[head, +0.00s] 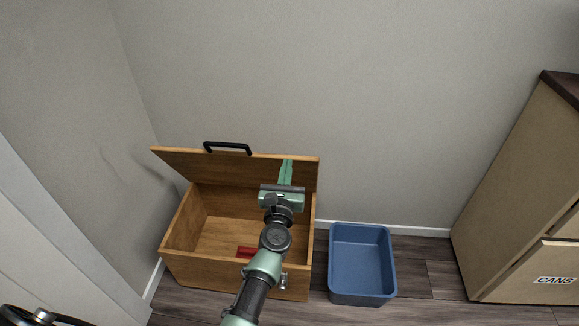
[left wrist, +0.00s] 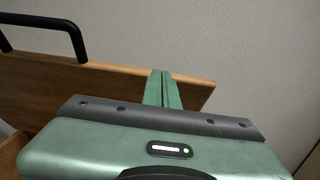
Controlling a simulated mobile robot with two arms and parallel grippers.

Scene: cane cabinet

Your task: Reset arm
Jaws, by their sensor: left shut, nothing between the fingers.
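My left arm reaches up from the bottom of the head view over an open wooden chest. My left gripper (head: 286,170) is shut and empty, with its green fingers in front of the raised lid near its right end. In the left wrist view the fingers (left wrist: 163,88) lie side by side, overlapping the lid's top edge. I cannot tell whether they touch the lid. The lid (head: 230,168) stands open and has a black handle (head: 227,147) on its top edge; the handle also shows in the left wrist view (left wrist: 74,38). My right gripper is not in view.
A red object (head: 247,252) lies inside the wooden chest (head: 180,262), partly hidden by my arm. An empty blue bin (head: 361,298) stands on the floor right of the chest. A tan cabinet with a drawer labelled CANS (head: 555,280) stands far right. A wall is behind the chest.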

